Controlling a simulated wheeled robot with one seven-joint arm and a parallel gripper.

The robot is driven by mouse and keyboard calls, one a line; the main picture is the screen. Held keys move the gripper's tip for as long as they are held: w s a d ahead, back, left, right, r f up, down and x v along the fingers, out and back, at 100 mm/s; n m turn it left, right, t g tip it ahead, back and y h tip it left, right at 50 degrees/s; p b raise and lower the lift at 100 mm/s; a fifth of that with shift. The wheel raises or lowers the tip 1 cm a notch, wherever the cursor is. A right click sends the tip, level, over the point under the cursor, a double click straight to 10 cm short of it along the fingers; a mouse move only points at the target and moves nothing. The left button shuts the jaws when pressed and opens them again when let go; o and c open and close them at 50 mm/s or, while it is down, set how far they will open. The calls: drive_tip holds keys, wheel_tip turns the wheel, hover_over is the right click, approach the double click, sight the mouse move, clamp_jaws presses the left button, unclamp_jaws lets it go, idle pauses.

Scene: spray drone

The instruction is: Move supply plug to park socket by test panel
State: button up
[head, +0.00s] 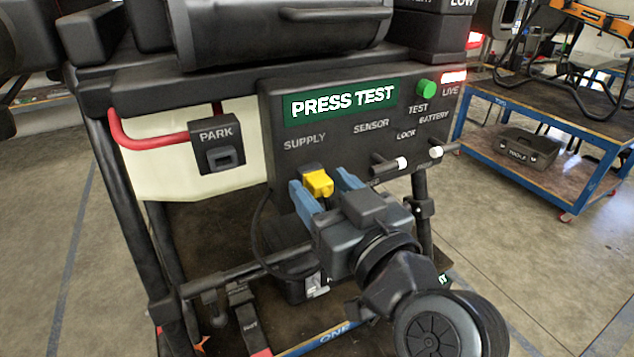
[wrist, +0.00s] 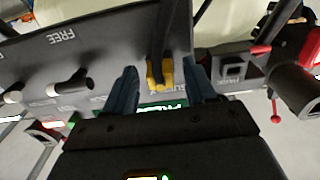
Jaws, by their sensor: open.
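The yellow supply plug (head: 318,184) sits at the panel face under the SUPPLY label, with a dark cable running from it. In the wrist view the plug (wrist: 160,74) lies between my fingers. My gripper (head: 319,180) is open, with one blue finger on each side of the plug; small gaps show in the wrist view. The dark park socket (head: 218,158), labelled PARK, is on the cream tank to the left of the panel and looks empty. The test panel (head: 280,140) reads PRESS TEST, with a green test button (head: 426,89) and a red LIVE light (head: 453,77).
A red pipe (head: 150,140) runs beside the park socket. Two pegs with pale tips stick out by the LOCK label, right of the plug. Black frame posts stand at the left. A blue-edged table (head: 560,125) stands at the right.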

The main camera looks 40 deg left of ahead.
drive_tip(key=shift+c, duration=0.4)
clamp_jaws()
drive_tip(key=shift+d, duration=0.15)
drive_tip(key=shift+v, duration=2.9)
drive_tip(key=shift+s, duration=0.1)
